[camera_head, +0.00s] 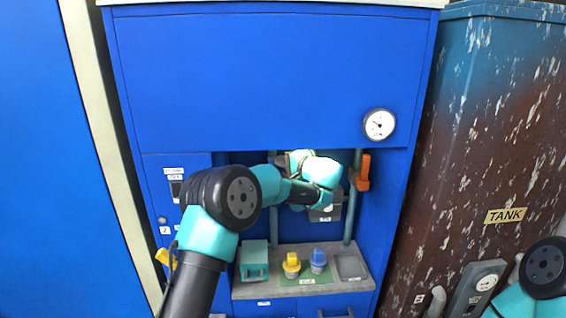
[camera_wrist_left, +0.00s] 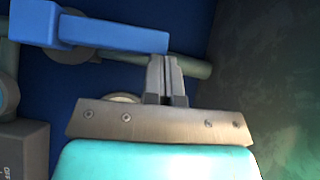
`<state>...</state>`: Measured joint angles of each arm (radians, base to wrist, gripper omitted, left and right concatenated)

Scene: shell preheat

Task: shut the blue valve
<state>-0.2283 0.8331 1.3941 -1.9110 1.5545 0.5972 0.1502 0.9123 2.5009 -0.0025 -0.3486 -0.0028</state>
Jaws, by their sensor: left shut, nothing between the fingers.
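The blue valve's bar handle (camera_wrist_left: 112,36) shows at the top of the left wrist view. It runs sideways, roughly along a grey-green pipe (camera_wrist_left: 196,67) behind it. My left gripper (camera_wrist_left: 167,62) is shut and empty. Its fingertips appear just below the right end of the blue handle; I cannot tell whether they touch it. In the head view my left arm reaches into the recess of the blue cabinet (camera_head: 270,75). The blue valve and the left fingertips are hidden there behind my wrist. My right arm shows at the lower right, with its gripper out of view.
An orange handle (camera_head: 363,171) sits on the pipe right of my left wrist. A shelf (camera_head: 318,279) below carries a teal box (camera_head: 254,262), a yellow knob (camera_head: 291,264) and a blue knob (camera_head: 318,260). A gauge (camera_head: 379,124) is above. A rusty tank (camera_head: 493,130) stands right.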

